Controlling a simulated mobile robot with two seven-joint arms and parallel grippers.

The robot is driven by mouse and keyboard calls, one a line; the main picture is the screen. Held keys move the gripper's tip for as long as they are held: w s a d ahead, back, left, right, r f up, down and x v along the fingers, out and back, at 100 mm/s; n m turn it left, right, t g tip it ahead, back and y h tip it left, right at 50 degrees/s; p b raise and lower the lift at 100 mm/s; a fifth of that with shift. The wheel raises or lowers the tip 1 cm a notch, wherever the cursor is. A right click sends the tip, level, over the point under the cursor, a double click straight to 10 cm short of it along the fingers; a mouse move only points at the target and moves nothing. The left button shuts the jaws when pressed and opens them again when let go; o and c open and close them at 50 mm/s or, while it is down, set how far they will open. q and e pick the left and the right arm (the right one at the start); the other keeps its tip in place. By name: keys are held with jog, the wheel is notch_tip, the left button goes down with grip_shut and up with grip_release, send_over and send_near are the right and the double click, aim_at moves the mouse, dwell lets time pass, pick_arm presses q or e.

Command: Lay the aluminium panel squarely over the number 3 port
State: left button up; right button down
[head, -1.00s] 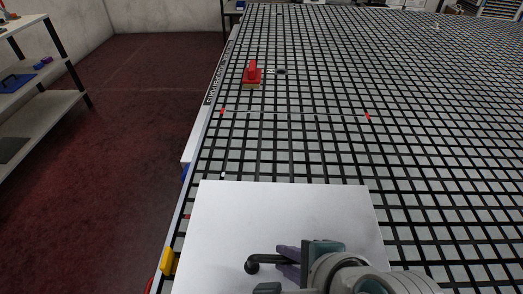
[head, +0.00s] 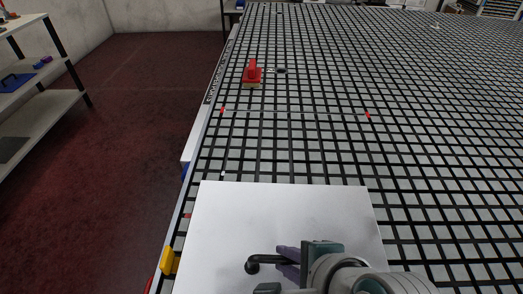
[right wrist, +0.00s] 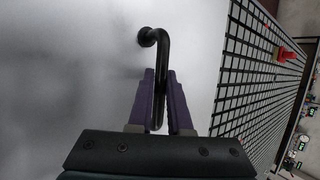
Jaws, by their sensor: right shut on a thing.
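The aluminium panel (head: 230,225) is a flat pale sheet at the near left of the grid table in the head view. It fills the left of the right wrist view (right wrist: 60,60). A black bent handle (head: 262,258) stands on it. My right gripper (head: 288,262) is shut on this handle, which runs between its purple fingers in the right wrist view (right wrist: 160,88). I cannot tell whether the panel touches the table. No number 3 is readable; a dark round spot (head: 281,71) shows farther up the grid. My left gripper is not in view.
The black-gridded table (head: 430,150) stretches away, mostly clear. A red block-like tool (head: 252,74) stands near its left edge. Two small red marks (head: 222,111) and (head: 368,115) lie across the grid. A yellow block (head: 170,261) is at the near left edge. Shelves (head: 40,100) stand left.

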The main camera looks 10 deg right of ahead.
jog(key=shift+w+f+b, duration=0.1)
jog(key=shift+f+b, duration=0.2)
jog(key=c, duration=0.8)
grip_release()
jog(key=shift+o, duration=0.2)
jog(key=shift+s+f, duration=0.15)
jog(key=shift+s, duration=0.05)
jog(key=p+v, duration=1)
jog(key=shift+w, duration=0.2)
